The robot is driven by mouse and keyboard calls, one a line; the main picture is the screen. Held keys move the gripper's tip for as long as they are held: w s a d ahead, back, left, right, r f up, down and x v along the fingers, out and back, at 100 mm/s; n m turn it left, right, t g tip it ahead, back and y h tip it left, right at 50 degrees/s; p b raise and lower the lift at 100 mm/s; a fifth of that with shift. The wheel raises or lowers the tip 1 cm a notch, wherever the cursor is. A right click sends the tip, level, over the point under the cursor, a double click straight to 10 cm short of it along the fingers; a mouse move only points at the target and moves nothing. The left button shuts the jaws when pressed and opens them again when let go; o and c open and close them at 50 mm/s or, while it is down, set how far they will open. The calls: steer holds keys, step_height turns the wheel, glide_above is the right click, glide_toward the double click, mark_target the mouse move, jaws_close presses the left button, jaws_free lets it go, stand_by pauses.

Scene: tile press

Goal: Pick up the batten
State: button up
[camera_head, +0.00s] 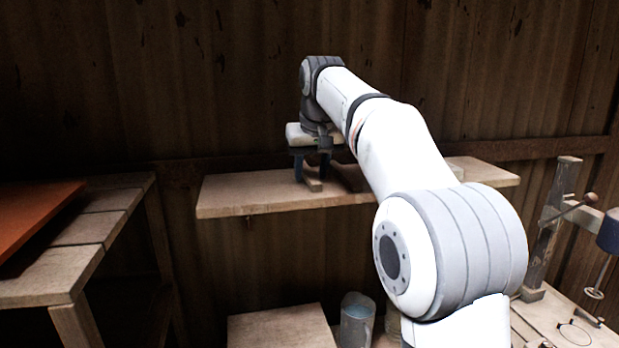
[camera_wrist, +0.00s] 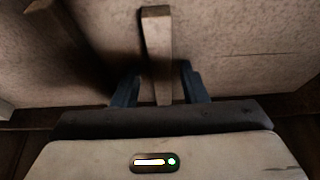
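The batten (camera_wrist: 158,45) is a short, light wooden bar lying on the wall shelf (camera_head: 245,193). In the wrist view its near end lies between the two blue fingers of my gripper (camera_wrist: 160,88), with a gap on each side. In the head view my gripper (camera_head: 312,170) is over the shelf, pointing down, and the batten (camera_head: 314,185) shows just at its fingers. The fingers are apart and do not appear to touch the batten. The far part of the batten is partly hidden by the gripper in the head view.
A wooden table (camera_head: 60,275) with an orange board (camera_head: 35,215) stands at left. A metal container (camera_head: 356,322) and a wooden surface (camera_head: 280,328) are below the shelf. A wooden post (camera_head: 552,230) and a blue-topped device (camera_head: 608,232) stand at right. The shelf's left part is clear.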

jaws_close()
steer(key=shift+r, duration=0.1)
